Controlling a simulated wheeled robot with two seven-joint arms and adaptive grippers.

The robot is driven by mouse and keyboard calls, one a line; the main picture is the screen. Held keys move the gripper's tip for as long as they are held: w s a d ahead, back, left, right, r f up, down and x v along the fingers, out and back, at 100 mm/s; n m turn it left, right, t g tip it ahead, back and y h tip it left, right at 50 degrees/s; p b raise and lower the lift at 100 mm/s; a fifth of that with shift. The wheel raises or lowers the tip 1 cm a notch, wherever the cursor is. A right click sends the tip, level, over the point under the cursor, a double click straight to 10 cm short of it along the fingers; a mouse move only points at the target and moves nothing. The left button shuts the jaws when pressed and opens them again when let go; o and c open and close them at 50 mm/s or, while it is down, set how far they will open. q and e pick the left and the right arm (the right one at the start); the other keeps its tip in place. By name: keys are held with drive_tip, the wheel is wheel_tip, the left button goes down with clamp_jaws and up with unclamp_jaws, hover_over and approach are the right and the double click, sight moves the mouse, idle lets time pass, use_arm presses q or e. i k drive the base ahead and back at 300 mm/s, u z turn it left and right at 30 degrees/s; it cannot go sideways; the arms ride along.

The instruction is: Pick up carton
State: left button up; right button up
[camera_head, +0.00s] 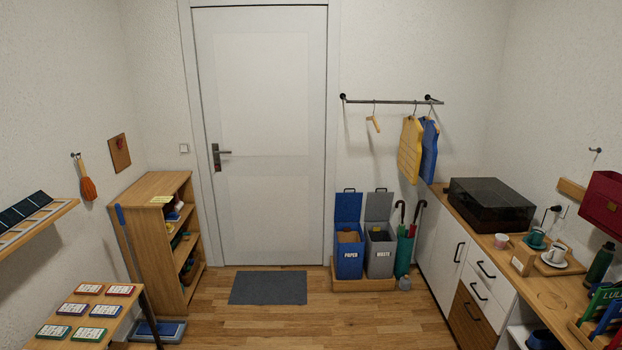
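A brown, cardboard-like piece (348,237) shows in the mouth of the blue bin marked PAPER (349,262). It may be the carton, but it is too small to tell. The blue bin's lid stands open against the wall. Neither of my grippers is in view.
A grey WASTE bin (380,258) and an umbrella stand (404,255) are beside the blue bin. Cabinets (440,250) line the right, a wooden shelf (160,240) the left. A grey mat (269,288) lies before the door (262,140). The middle floor is clear.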

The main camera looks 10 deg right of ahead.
sight(523, 258)
drive_tip(key=z, duration=0.35)
drive_tip(key=i, duration=2)
drive_tip(key=z, duration=1.35)
drive_tip(key=i, duration=2)
drive_tip(key=z, duration=0.65)
